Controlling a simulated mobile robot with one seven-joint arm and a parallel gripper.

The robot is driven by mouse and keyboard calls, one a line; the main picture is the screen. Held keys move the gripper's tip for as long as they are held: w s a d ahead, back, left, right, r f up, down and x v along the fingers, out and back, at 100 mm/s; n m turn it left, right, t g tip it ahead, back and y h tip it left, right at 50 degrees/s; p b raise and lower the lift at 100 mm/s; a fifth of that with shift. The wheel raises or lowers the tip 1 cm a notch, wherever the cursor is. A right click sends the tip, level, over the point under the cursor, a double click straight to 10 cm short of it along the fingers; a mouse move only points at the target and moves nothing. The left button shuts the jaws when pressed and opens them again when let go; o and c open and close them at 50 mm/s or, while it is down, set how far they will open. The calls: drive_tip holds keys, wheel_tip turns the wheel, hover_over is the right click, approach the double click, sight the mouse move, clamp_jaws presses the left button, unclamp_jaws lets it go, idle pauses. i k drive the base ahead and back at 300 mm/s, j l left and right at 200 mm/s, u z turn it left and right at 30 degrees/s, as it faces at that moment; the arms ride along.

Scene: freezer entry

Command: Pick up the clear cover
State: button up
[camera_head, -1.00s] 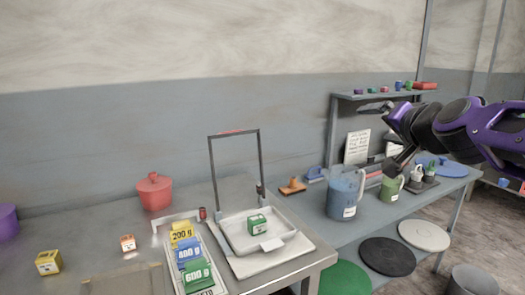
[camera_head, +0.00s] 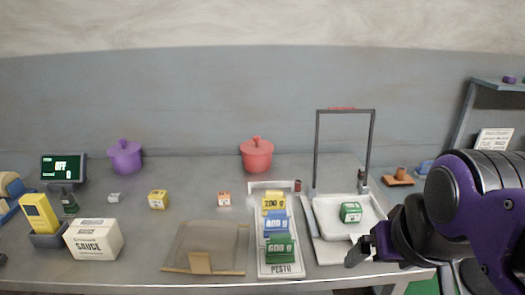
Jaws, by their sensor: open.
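A flat see-through panel with tan edges and a small tan block (camera_head: 200,263) at its front lies on the table; it looks like the clear cover (camera_head: 205,240). An upright thin dark frame (camera_head: 317,150) with a red strip on top stands behind a white tray (camera_head: 330,218); I cannot tell whether it holds a clear pane. A green-and-white box (camera_head: 350,212) sits in that tray. My gripper (camera_head: 362,252) is open at the right, in front of the tray and well right of the see-through panel. My arm hides part of the table's right end.
A white rack (camera_head: 259,240) with yellow, blue and green weight-marked packs stands between the panel and the tray. A sauce box (camera_head: 93,240) is left of the panel. Red (camera_head: 256,155) and purple (camera_head: 124,156) pots stand at the back.

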sight(200, 247)
drive_tip(key=j+u, duration=0.75)
drive_tip(key=l, duration=0.1)
